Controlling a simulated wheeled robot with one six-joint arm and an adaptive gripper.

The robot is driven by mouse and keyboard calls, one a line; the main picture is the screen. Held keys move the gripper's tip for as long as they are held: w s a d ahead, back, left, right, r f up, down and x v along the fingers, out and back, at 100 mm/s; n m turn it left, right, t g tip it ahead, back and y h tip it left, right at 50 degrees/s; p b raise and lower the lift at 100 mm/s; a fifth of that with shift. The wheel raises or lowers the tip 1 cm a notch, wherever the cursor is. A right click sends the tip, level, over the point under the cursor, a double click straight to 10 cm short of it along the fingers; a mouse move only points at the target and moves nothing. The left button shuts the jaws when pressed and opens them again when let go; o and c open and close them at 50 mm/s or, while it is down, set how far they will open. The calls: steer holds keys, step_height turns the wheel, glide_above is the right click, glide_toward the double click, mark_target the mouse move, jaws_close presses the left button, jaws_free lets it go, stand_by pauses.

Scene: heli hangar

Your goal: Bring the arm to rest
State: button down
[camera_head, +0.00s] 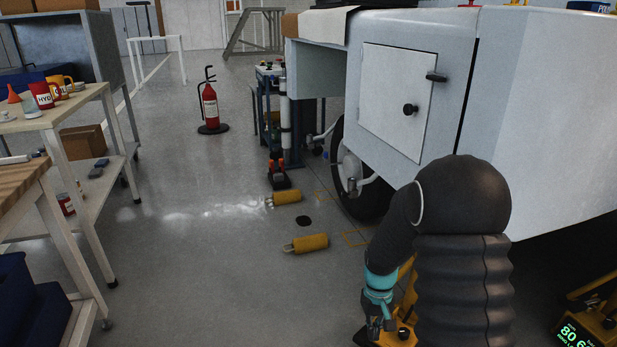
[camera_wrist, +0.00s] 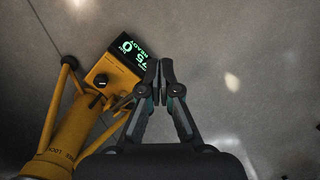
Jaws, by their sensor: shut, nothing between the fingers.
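My arm is in the lower right of the head view, bent over and pointing down, with a dark ribbed sleeve and a teal wrist. My gripper (camera_head: 381,327) hangs at its end beside the helicopter's side, near a yellow piece of equipment (camera_head: 398,336) low in the picture. In the wrist view my gripper (camera_wrist: 162,66) has its fingertips together with nothing between them. A yellow jack-like device (camera_wrist: 85,120) with a lit green display (camera_wrist: 138,55) stands to the left of the fingers. I cannot tell whether the gripper touches it.
The white helicopter body (camera_head: 545,90) fills the right, with a wheel (camera_head: 352,185) below. Two yellow cylinders (camera_head: 311,243) lie on the floor. A fire extinguisher (camera_head: 210,105) stands further back. Tables and a shelf (camera_head: 93,195) line the left. The middle floor is open.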

steer(key=s+r+t, duration=0.3)
steer(key=s+r, duration=0.7)
steer(key=r, duration=0.4)
steer(key=s+r+m+t, duration=0.1)
steer(key=s+r+t, duration=0.3)
steer(key=s+r, duration=0.7)
step_height(320, 180, up, 4)
steer(key=shift+s+a+r+p, duration=0.15)
steer(key=shift+s+a+p, duration=0.05)
steer(key=shift+a+p, duration=0.25)
stand_by(1.3)
